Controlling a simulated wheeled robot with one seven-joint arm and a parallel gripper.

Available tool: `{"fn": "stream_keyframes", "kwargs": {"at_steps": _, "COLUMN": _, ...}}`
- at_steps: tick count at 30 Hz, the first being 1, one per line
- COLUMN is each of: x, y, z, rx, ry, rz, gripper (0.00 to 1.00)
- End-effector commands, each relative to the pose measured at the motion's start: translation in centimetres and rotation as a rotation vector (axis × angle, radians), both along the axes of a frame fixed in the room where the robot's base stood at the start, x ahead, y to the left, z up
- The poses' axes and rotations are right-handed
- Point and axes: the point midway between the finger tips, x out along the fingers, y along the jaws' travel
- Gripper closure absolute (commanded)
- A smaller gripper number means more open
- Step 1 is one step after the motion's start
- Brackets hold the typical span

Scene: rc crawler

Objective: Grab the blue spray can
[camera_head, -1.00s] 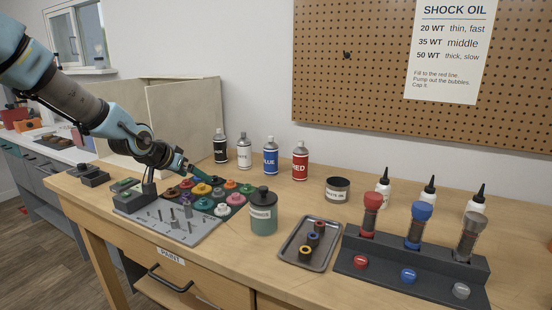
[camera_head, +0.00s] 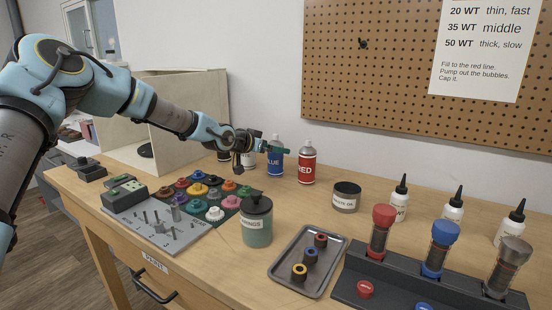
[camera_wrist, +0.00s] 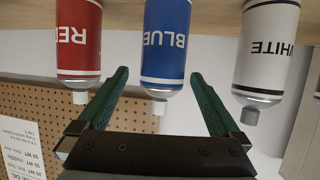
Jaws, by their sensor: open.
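The blue spray can (camera_head: 275,160) stands upright on the bench in the row of cans, its top partly behind my gripper in the head view. In the wrist view the blue can (camera_wrist: 164,45) appears upside down in the middle, with its nozzle end between my fingers. My gripper (camera_wrist: 158,98) is open, with one green finger on each side of the blue can and no visible contact. It also shows in the head view (camera_head: 277,149), just in front of the blue can's upper part.
The red can (camera_head: 306,163) stands close to the right of the blue one. The white can (camera_wrist: 266,50) is on the other side.

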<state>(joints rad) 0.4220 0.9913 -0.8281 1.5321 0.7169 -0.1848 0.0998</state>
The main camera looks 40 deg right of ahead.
Motion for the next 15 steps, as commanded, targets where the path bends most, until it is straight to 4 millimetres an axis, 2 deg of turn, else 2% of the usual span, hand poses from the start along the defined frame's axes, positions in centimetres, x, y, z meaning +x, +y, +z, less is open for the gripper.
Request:
{"fn": "stream_keyframes", "kwargs": {"at_steps": 9, "x": 0.5, "y": -3.6, "z": -1.6, "rx": 0.000, "ry": 0.004, "rz": -0.001, "gripper": 0.00}}
{"fn": "stream_keyframes", "kwargs": {"at_steps": 15, "x": 0.7, "y": -4.4, "z": -2.2, "rx": 0.001, "ry": 0.001, "rz": 0.000, "gripper": 0.00}}
